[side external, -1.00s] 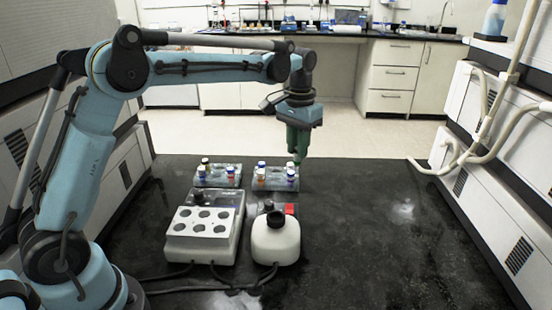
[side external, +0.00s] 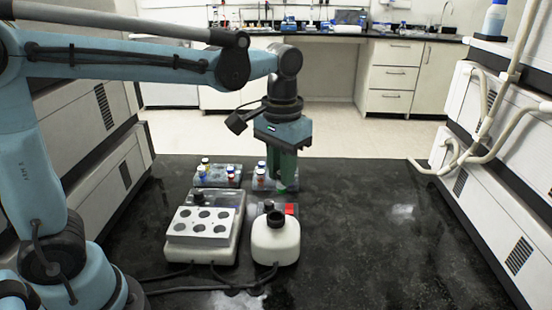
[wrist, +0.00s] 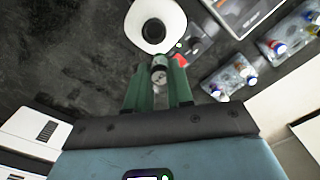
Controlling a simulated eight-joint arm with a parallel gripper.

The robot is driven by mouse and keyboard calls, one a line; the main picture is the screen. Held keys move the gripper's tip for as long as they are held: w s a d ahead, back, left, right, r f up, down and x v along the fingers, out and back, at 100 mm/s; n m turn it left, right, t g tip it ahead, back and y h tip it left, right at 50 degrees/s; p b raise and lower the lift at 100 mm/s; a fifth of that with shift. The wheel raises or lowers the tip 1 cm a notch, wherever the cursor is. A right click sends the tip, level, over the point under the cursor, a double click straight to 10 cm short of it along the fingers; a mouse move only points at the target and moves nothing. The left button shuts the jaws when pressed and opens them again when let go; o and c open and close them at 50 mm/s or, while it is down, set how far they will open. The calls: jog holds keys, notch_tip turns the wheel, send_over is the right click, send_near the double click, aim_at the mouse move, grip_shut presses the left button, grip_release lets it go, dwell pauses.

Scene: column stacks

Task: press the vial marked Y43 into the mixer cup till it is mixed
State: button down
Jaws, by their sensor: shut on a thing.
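My gripper (side external: 284,184) points down behind the mixer, in front of the right rack. In the wrist view its green fingers (wrist: 160,80) are shut on a small vial (wrist: 159,75) with a pale grey top. Marks on the vial are too small to read, so I cannot confirm Y43. The mixer (side external: 276,243) is a rounded white body with a dark round cup (side external: 275,218) on top. In the wrist view the mixer (wrist: 135,30) and its dark cup (wrist: 154,32) lie just beyond the fingertips. The held vial is apart from the cup.
A white block with several round wells (side external: 203,212) stands left of the mixer. Two racks with vials stand behind: the left rack (side external: 218,181) and the right rack (side external: 262,184), partly hidden by my gripper. A red piece (side external: 291,208) sits behind the mixer. The right table is clear.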

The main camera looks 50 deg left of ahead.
jog(key=shift+s+d+f, duration=0.1)
jog(key=shift+s+f, duration=0.25)
jog(key=shift+f, duration=0.3)
jog(key=shift+s+d+f, duration=0.15)
jog(key=shift+s+f, duration=0.2)
jog(key=shift+f, duration=0.35)
jog(key=shift+s+d+f, duration=0.1)
jog(key=shift+s+f, duration=0.25)
jog(key=shift+f, duration=0.3)
jog(key=shift+f, duration=1.25)
dwell(4.8)
